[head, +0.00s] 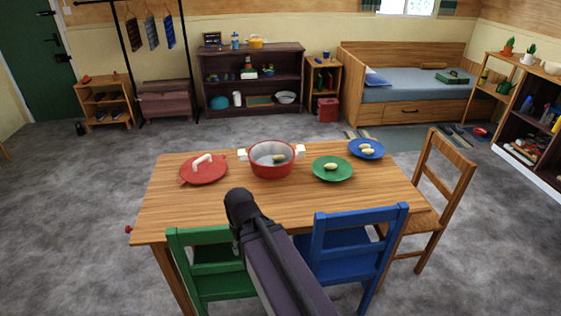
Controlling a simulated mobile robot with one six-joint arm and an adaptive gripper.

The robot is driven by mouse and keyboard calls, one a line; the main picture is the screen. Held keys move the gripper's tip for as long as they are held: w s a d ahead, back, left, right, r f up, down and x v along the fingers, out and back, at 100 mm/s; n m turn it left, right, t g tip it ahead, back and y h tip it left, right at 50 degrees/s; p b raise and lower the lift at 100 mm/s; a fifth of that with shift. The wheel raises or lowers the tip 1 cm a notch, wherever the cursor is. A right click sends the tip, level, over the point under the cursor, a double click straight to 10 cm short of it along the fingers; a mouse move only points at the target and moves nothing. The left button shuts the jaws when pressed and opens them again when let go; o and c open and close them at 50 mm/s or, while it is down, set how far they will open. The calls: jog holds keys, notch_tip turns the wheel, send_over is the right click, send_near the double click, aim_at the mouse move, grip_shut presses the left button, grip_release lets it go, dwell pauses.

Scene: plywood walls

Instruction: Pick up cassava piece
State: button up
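One pale cassava piece (331,166) lies on a green plate (331,175) right of the table's middle. Two more pale pieces (367,151) lie on a blue plate (380,153) at the back right. Another pale piece (279,158) is inside a red pot (272,171) with white handles. My dark arm comes up from the bottom of the picture, and its visible end is a rounded joint in front of the pot. My gripper does not show, so I cannot see its fingers.
A green chair (205,262) and a blue chair (350,245) stand at the near side. A wooden chair (440,185) stands at the right. The front left tabletop is clear.

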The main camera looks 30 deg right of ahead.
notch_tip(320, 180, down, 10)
jog(key=b, duration=1)
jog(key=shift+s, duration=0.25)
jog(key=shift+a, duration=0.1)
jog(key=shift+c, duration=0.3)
